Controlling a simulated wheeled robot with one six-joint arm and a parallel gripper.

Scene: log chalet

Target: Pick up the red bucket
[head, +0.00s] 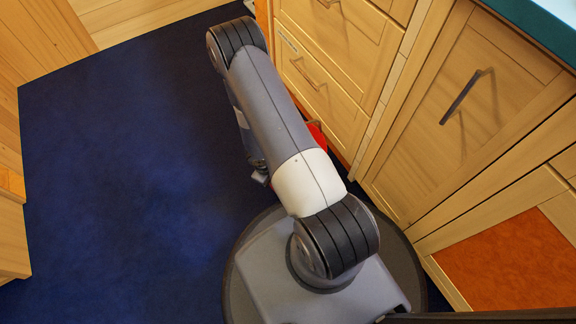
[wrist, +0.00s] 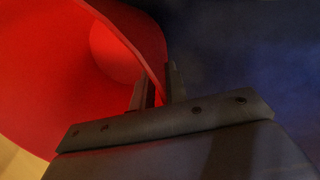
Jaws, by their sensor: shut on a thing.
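The red bucket (wrist: 60,80) fills the left of the wrist view, with its curved wall and part of its inside showing. In the head view only a small piece of the bucket (head: 318,137) shows beside my arm, close to the drawers; my arm hides the rest. My gripper (wrist: 160,88) is shut on the bucket's rim, with one finger on each side of the wall. In the head view my arm mostly hides the gripper. Whether the bucket touches the floor cannot be told.
Wooden drawers (head: 335,65) and a cupboard door (head: 465,110) with bar handles stand close along the right. A teal countertop (head: 535,25) is at the upper right. Open blue carpet (head: 120,170) lies to the left, with wooden furniture (head: 10,200) at the far left edge.

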